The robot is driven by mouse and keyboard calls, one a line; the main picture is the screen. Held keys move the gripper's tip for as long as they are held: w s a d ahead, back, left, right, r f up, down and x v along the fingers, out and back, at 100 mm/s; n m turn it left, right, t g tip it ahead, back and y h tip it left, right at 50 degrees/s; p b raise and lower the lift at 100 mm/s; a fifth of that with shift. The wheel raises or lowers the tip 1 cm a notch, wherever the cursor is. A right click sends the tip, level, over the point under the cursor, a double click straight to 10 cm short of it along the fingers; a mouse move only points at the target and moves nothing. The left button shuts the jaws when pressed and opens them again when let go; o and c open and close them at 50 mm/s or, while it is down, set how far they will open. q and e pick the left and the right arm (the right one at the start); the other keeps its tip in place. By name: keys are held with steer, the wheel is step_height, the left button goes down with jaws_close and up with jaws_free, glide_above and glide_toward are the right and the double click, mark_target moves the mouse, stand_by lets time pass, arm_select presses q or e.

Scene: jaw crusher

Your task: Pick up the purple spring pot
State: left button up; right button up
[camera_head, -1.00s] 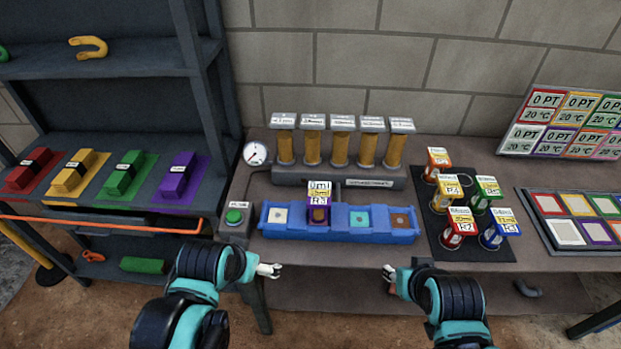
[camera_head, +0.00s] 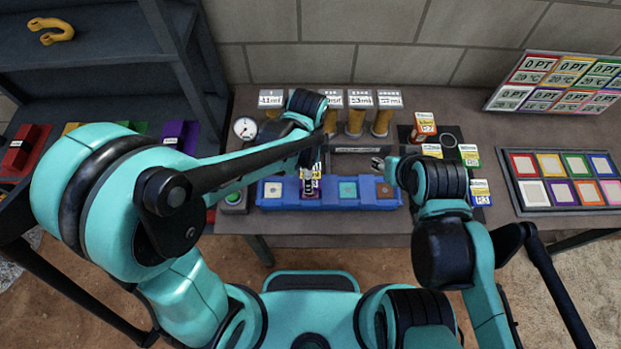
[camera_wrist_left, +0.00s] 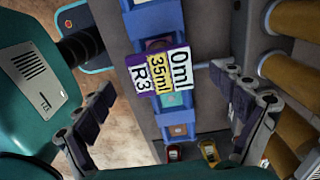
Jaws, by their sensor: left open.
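The purple spring pot (camera_head: 310,189) stands in the second slot from the left of the blue tray (camera_head: 335,206). In the left wrist view its sign (camera_wrist_left: 158,76), reading 0ml, 35ml and R3, lies between and ahead of the fingers. My left gripper (camera_wrist_left: 168,115) is open, with its two fingers wide apart and no visible contact with the pot.
A row of amber cylinders (camera_head: 382,122) stands behind the tray. A green button box (camera_head: 234,199) adjoins the tray's left end. A colour panel (camera_head: 568,180) lies farther right.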

arm_select(q)
steer(key=f, duration=0.2)
steer(key=f+b, duration=0.1)
steer(key=f, duration=0.1)
steer(key=shift+d+f, duration=0.1)
steer(key=shift+d, duration=0.25)
steer(key=c, duration=1.5)
steer(key=shift+o, duration=0.2)
